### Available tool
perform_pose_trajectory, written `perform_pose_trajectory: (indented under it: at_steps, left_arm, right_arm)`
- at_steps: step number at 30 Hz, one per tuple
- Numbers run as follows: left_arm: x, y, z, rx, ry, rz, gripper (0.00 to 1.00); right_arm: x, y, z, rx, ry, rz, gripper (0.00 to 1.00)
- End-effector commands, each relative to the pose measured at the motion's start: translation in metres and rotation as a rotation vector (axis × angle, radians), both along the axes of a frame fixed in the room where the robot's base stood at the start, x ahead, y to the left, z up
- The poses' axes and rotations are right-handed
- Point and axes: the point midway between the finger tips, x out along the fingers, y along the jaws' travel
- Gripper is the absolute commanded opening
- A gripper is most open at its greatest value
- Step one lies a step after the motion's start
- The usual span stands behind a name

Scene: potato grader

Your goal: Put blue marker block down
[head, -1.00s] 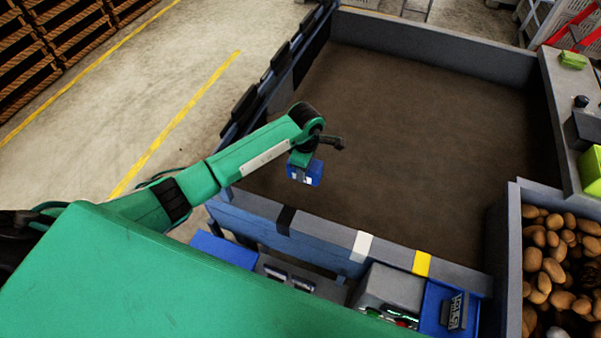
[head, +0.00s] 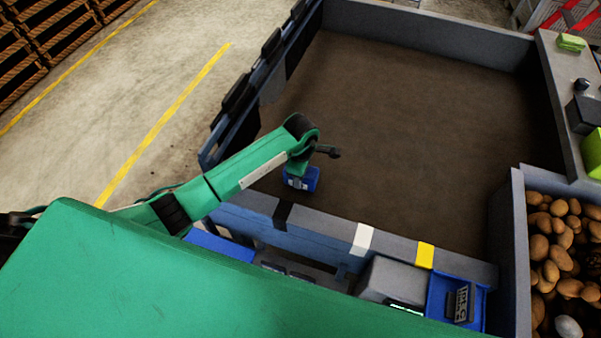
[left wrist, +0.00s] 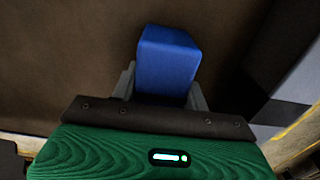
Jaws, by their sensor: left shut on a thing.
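The blue marker block (head: 301,180) is held in my left gripper (head: 298,183) over the brown belt (head: 400,120), near its front left corner. In the left wrist view the block (left wrist: 167,62) sits between the two fingers of my left gripper (left wrist: 165,85), with the brown surface behind it. I cannot tell whether the block touches the belt. My right gripper is in neither view.
A grey front rail with black (head: 283,214), white (head: 362,239) and yellow (head: 425,255) bands runs beside the block. A blue tray (head: 438,296) is at the lower right. A bin of potatoes (head: 514,220) stands at right. The belt is otherwise clear.

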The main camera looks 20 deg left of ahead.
Motion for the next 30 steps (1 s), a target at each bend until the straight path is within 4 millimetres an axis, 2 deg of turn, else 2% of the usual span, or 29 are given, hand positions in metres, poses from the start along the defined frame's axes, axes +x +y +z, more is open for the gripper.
perform_pose_trajectory:
  at_steps: [1, 4, 12, 17, 30]
  left_arm:
    - [0.000, 0.000, -0.001, 0.000, -0.001, 0.000, 0.49]
    - [0.000, 0.000, 0.000, 0.000, 0.000, 0.000, 0.67]
    - [0.000, 0.000, 0.000, -0.001, 0.000, 0.000, 0.67]
    - [0.000, -0.001, 0.008, -0.003, 0.001, 0.001, 0.67]
    - [0.001, 0.001, 0.094, 0.001, -0.004, 0.000, 0.67]
  right_arm:
    - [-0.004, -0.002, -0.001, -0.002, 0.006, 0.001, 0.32]
    - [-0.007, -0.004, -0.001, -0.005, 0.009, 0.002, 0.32]
    - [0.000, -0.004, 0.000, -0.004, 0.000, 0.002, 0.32]
    - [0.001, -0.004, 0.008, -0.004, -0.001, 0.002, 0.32]
    - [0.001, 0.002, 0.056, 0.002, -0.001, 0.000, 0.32]
